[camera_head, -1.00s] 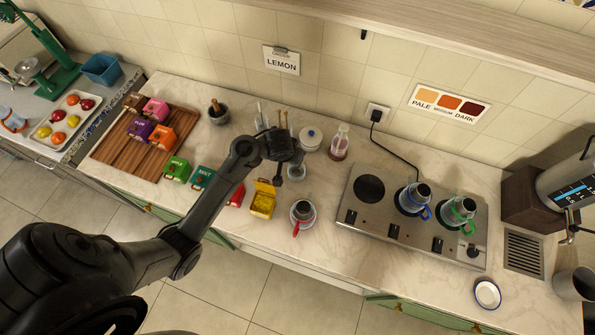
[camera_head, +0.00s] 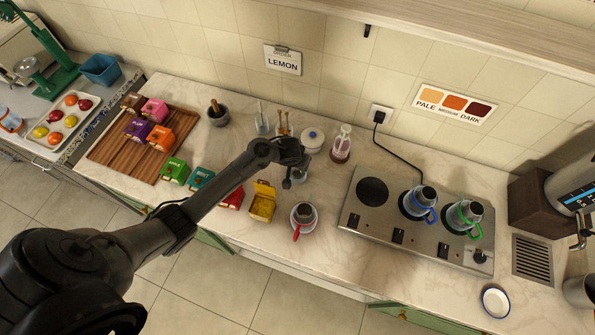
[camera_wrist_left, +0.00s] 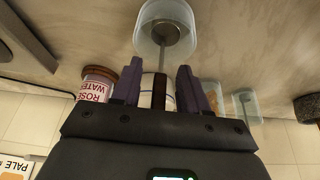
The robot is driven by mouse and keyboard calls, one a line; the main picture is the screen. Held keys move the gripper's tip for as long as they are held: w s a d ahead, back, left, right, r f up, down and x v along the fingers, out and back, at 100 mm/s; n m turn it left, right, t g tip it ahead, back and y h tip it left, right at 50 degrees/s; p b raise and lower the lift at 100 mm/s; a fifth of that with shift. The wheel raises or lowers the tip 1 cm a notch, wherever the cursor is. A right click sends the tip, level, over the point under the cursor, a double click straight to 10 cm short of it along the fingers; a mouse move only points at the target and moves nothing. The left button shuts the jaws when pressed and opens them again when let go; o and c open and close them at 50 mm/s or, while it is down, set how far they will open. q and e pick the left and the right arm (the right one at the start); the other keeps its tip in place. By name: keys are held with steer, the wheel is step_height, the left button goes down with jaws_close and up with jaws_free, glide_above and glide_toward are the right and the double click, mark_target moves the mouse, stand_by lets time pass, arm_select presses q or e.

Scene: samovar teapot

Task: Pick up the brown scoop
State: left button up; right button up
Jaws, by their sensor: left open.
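The brown scoop stands in a clear cup (camera_wrist_left: 150,32) in the left wrist view. The scoop has a metal stem (camera_wrist_left: 162,58) and a dark brown handle (camera_wrist_left: 160,88). My left gripper (camera_wrist_left: 159,75) is open, with a purple-grey finger on each side of the handle. I cannot tell whether either finger touches it. In the head view my left gripper (camera_head: 287,182) is over the clear cup (camera_head: 302,174), and my arm hides most of the scoop. My right gripper is not in view.
A white jar (camera_head: 313,138), a rose water bottle (camera_head: 341,148) and holders with utensils (camera_head: 283,125) stand close behind. An open yellow box (camera_head: 262,204) and a cup with a red handle (camera_head: 303,215) are in front. A hot plate (camera_head: 372,225) is to the right.

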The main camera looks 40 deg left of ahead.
arm_select(q)
steer(key=shift+f, duration=0.15)
jaws_close()
stand_by(0.4)
steer(key=shift+r, duration=0.75)
steer(key=r, duration=0.1)
steer(key=d+r+p, duration=0.1)
steer(key=r, duration=0.1)
steer(key=shift+r, duration=0.1)
steer(key=s+d+r, duration=0.2)
steer(key=d+r, duration=0.4)
steer(key=d, duration=0.4)
steer(key=shift+s+d+r, duration=0.2)
steer(key=shift+s, duration=0.15)
